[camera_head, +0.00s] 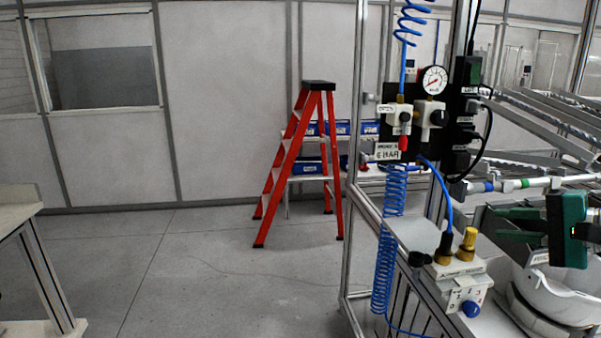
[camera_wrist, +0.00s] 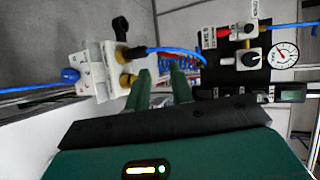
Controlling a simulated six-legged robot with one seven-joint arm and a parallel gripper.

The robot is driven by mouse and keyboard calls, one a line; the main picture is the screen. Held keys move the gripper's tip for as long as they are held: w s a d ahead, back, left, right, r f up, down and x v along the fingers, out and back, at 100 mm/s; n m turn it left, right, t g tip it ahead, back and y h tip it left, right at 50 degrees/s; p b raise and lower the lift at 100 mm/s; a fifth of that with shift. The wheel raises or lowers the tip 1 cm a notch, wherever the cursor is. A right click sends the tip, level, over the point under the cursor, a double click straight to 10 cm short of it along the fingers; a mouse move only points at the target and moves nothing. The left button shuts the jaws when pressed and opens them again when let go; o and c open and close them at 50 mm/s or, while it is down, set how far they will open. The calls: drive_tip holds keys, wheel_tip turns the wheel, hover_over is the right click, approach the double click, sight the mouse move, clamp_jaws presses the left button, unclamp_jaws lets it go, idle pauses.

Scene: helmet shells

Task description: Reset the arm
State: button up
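My gripper (camera_head: 500,230) is at the right of the head view, a green body with two green fingers pointing left. In the wrist view its two fingers (camera_wrist: 161,82) stand apart with an empty gap between them, so it is open and holds nothing. A white helmet shell (camera_head: 560,300) lies below my gripper at the lower right of the head view, partly cut off by the frame edge. I cannot tell from these frames whether the gripper touches anything.
A pneumatic valve block (camera_head: 458,278) with a blue hose is left of my gripper; it shows in the wrist view too (camera_wrist: 102,72). A pressure gauge panel (camera_head: 433,80) hangs on the metal frame. A red stepladder (camera_head: 290,165) stands behind.

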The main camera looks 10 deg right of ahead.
drive_tip(key=s+a+f+n+g+h, duration=0.2)
drive_tip(key=s+a+f+n, duration=0.1)
drive_tip(key=a+f, duration=0.3)
drive_tip(key=s+a+f+n+g+h, duration=0.2)
drive_tip(key=a+f+n, duration=0.3)
drive_tip(key=a, duration=0.6)
drive_tip(key=s+a+f+n+g+h, duration=0.2)
drive_tip(key=s+a+f+n+h, duration=0.1)
drive_tip(key=a+f, duration=0.4)
drive_tip(key=shift+s+a+f+n+g, duration=0.3)
drive_tip(key=shift+s+a+n, duration=0.6)
drive_tip(key=shift+a, duration=0.15)
